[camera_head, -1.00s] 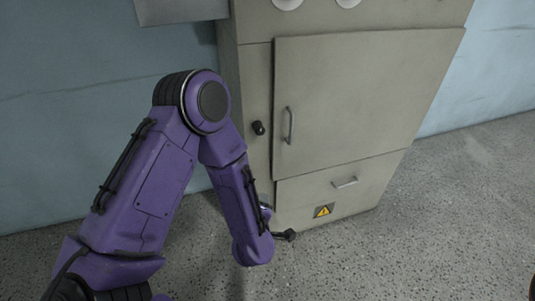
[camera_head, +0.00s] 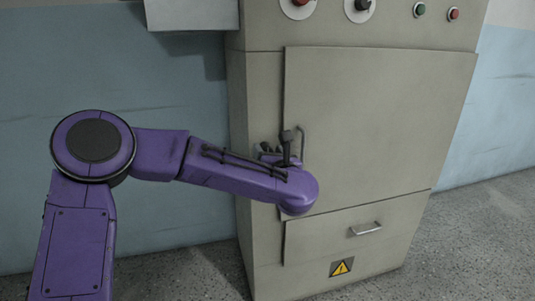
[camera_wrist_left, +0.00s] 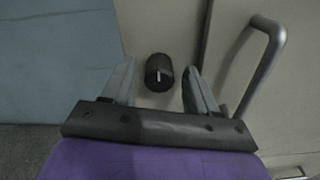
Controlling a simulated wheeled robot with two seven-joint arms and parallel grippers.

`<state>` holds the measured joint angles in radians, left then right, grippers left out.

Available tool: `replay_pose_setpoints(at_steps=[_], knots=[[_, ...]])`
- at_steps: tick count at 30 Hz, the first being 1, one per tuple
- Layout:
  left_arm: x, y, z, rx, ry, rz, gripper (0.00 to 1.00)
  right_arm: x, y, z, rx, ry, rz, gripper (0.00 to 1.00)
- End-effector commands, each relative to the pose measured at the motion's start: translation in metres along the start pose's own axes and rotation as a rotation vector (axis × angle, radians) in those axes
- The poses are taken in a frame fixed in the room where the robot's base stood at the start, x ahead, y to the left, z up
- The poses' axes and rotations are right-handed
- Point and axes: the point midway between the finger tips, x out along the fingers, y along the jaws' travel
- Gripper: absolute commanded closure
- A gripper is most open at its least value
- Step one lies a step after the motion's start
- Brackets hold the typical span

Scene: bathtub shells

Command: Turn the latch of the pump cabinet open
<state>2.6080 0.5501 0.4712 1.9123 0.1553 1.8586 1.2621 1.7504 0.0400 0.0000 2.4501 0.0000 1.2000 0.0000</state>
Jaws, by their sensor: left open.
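The pump cabinet (camera_head: 258,95) is a beige-grey metal box with a large shut door (camera_head: 380,120). The latch (camera_wrist_left: 158,72) is a short black knob with a white mark, left of the door's edge in the left wrist view. My left gripper (camera_head: 278,150) is at the cabinet front beside the door handle. In the left wrist view its open fingers (camera_wrist_left: 160,76) stand on either side of the knob, with gaps on both sides. In the head view, the gripper's dark parts make the latch hard to pick out. My right gripper is out of view.
The door's bar handle (camera_head: 302,145) is close to the right of the gripper; it also shows in the left wrist view (camera_wrist_left: 262,65). Below are a drawer handle (camera_head: 366,229) and warning label (camera_head: 341,267). A grey box (camera_head: 192,14) is at upper left.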

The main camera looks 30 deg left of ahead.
Motion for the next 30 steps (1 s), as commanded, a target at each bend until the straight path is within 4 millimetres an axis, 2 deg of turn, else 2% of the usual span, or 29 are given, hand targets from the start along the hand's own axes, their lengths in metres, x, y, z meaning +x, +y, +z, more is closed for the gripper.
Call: replay_pose_setpoints(at_steps=[3, 11, 16, 30], knots=[[0.0099, 0.0002, -0.0011, 0.001, 0.001, 0.001, 0.41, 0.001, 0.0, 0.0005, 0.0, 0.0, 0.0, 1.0], [0.0116, 0.0, -0.0009, 0.003, 0.0, -0.001, 0.41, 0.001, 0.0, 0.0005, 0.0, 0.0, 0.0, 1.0], [0.0113, -0.0002, -0.0008, 0.004, 0.0, -0.001, 0.97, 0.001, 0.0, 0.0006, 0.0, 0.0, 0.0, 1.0], [0.0109, -0.0009, 0.0005, 0.051, -0.002, -0.003, 0.97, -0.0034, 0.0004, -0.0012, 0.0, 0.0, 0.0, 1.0]])
